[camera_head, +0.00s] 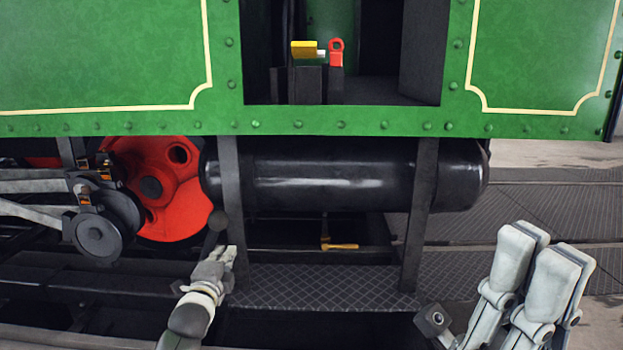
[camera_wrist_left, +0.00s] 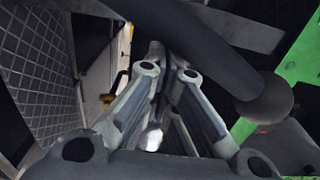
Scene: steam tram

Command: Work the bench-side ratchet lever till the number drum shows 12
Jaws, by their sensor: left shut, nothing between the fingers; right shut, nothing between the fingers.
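A dark lever with a ball knob (camera_head: 218,221) stands just above my left gripper (camera_head: 230,254). I cannot be sure it is the ratchet lever. In the left wrist view a dark bar with a ball end (camera_wrist_left: 266,102) crosses close beyond my left gripper (camera_wrist_left: 168,70). The gripper's fingers are shut with nothing between them; I cannot tell whether they touch the bar. My right gripper (camera_head: 540,245) is shut and empty at the lower right, fingers pointing up. I can read no number drum in either view.
A black cylinder tank (camera_head: 350,180) hangs below the green side panel (camera_head: 100,60). A chequered step (camera_head: 320,288) lies under it between two posts. A yellow handle (camera_head: 341,246) sits behind the step. A red wheel (camera_head: 165,205) and dark round machinery (camera_head: 97,238) are at left.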

